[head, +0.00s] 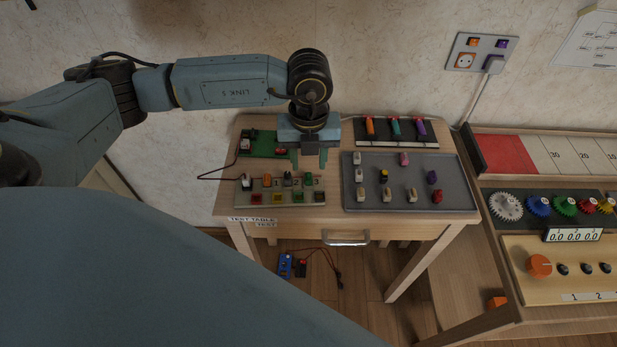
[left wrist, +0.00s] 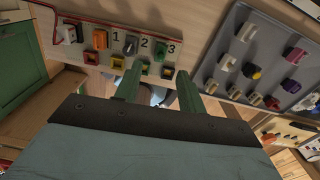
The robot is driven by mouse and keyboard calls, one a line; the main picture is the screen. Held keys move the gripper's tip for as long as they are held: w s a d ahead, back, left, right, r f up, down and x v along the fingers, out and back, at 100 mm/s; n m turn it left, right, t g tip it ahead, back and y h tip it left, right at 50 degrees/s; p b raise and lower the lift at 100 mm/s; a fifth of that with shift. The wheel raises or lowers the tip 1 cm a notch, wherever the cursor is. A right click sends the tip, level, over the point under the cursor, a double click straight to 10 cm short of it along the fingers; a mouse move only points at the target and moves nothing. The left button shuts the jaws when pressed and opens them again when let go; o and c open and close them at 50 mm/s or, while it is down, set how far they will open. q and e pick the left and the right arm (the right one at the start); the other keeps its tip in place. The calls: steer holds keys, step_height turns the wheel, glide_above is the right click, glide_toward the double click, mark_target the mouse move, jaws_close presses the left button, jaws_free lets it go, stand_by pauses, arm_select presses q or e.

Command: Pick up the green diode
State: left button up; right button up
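A small upright green part (head: 308,179), which looks like the green diode, stands at the right end of the upper row on the test board (head: 222,197). My left gripper (head: 310,158) hangs over the back of the test table, behind and above that part. It is open, with two green fingers apart and nothing between them. In the left wrist view the gripper (left wrist: 158,78) points toward the board's right end. My right gripper is not in view.
The board also carries white, orange and grey parts and a front row of coloured squares. A grey tray (head: 400,205) with several small parts lies to the right. A rack (head: 362,140) with coloured handles stands behind it. A gear bench (head: 520,240) is farther right.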

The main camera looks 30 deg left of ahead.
mark_target(307, 175)
arm_select(q)
steer(key=shift+f+b, duration=0.3)
steer(key=shift+f, duration=0.2)
step_height(307, 175, down, 4)
steer(key=b, duration=0.3)
steer(key=shift+a, duration=0.1)
steer(key=shift+a+f, duration=0.15)
steer(key=shift+c, duration=1)
jaws_close()
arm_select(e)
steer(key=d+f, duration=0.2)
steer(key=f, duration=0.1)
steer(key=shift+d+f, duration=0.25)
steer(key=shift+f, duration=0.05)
